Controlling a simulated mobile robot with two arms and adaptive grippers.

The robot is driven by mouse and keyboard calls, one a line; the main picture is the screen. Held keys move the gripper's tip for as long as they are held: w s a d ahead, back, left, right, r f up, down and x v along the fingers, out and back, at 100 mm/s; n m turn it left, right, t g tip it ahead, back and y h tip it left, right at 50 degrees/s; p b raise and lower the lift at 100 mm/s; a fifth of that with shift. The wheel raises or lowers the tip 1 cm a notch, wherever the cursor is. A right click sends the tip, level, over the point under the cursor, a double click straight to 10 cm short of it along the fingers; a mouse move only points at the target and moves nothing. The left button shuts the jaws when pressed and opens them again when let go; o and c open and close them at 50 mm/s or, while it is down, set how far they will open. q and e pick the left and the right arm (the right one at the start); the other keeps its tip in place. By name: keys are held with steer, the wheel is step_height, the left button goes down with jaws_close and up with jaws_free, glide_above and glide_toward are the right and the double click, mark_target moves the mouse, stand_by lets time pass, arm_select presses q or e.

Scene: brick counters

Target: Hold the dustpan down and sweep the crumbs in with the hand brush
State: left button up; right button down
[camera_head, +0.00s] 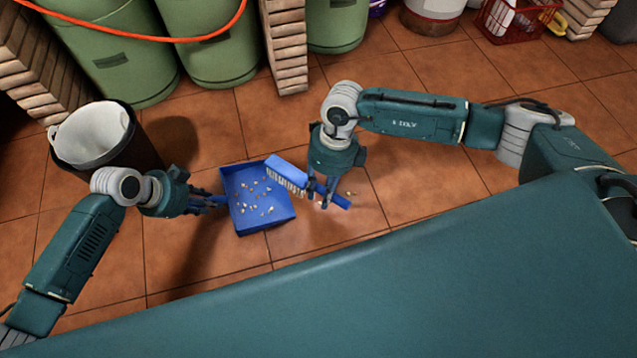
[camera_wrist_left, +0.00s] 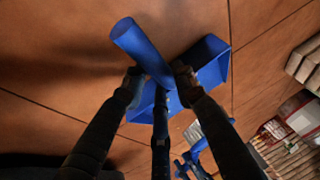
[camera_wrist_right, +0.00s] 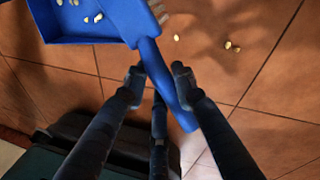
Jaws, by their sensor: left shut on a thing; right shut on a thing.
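The blue dustpan (camera_head: 258,226) lies on the tiled floor with several pale crumbs (camera_head: 252,189) in it. My left gripper (camera_head: 216,203) is shut on the dustpan's handle (camera_wrist_left: 140,50), which also shows in the left wrist view. The blue hand brush (camera_head: 284,170) has pale bristles and is at the dustpan's right edge. My right gripper (camera_head: 322,197) is shut on the brush's handle (camera_wrist_right: 168,80). A few crumbs (camera_wrist_right: 232,46) lie on the floor to the right of the brush. Whether the bristles touch the floor is hard to tell.
A dark bin with a white liner (camera_head: 92,136) stands behind my left arm. Green barrels (camera_head: 210,50), brick pillars (camera_head: 286,45) and a red basket (camera_head: 508,20) line the back. The tiled floor (camera_head: 400,180) right of the brush is mostly open.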

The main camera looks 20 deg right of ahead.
steer(key=s+d+m, duration=0.1)
steer(key=s+d, duration=0.3)
steer(key=d, duration=0.5)
steer(key=s+d+r+m, duration=0.1)
steer(key=s+d, duration=0.3)
steer(key=d, duration=0.6)
steer(key=shift+d, duration=0.3)
